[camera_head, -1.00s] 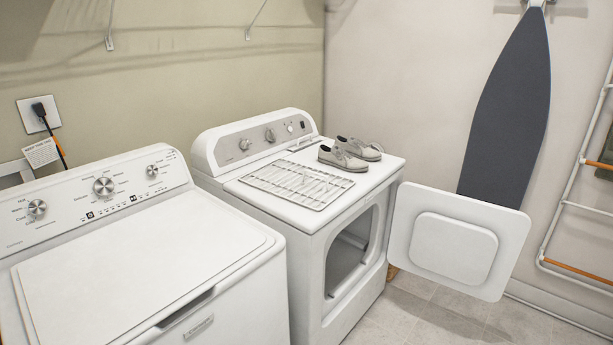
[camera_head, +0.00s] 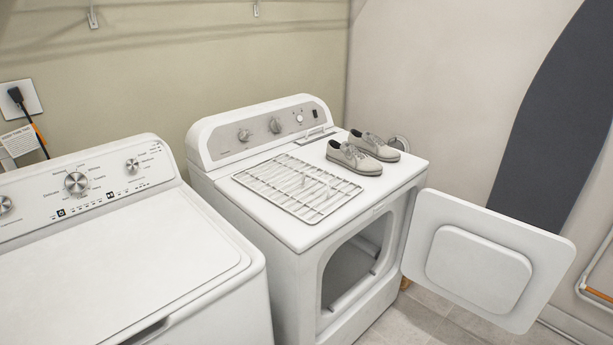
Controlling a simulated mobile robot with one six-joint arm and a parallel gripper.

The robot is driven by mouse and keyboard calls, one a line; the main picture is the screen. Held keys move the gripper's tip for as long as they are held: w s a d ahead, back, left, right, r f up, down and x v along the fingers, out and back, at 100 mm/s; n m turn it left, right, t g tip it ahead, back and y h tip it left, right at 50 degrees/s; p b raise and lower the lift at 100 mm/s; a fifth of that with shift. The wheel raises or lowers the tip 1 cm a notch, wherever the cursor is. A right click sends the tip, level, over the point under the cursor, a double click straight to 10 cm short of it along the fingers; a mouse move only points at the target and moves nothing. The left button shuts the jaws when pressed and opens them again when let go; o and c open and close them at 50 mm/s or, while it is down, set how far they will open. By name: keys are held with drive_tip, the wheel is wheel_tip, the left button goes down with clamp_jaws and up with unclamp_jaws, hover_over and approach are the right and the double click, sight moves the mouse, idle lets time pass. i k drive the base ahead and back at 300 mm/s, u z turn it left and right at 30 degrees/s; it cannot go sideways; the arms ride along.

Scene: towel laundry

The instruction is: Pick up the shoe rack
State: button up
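The shoe rack (camera_head: 297,188) is a flat white wire grid with a few raised wire loops. It lies on the top of the dryer (camera_head: 330,234), left of a pair of grey shoes. The shoes (camera_head: 357,156) stand side by side on the dryer's back right part, close to the rack's edge. Nothing lies on the rack. My gripper is not in view.
The dryer's door (camera_head: 487,262) hangs wide open to the right, over the floor. A washer (camera_head: 130,255) with a closed lid stands to the left. A dark ironing board (camera_head: 555,125) hangs on the right wall. Tiled floor (camera_head: 425,318) shows under the door.

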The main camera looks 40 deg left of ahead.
sight(305, 174)
drive_tip(key=i, duration=1.1)
drive_tip(key=u, duration=0.05)
drive_tip(key=k, duration=0.25)
drive_tip(key=u, duration=3.3)
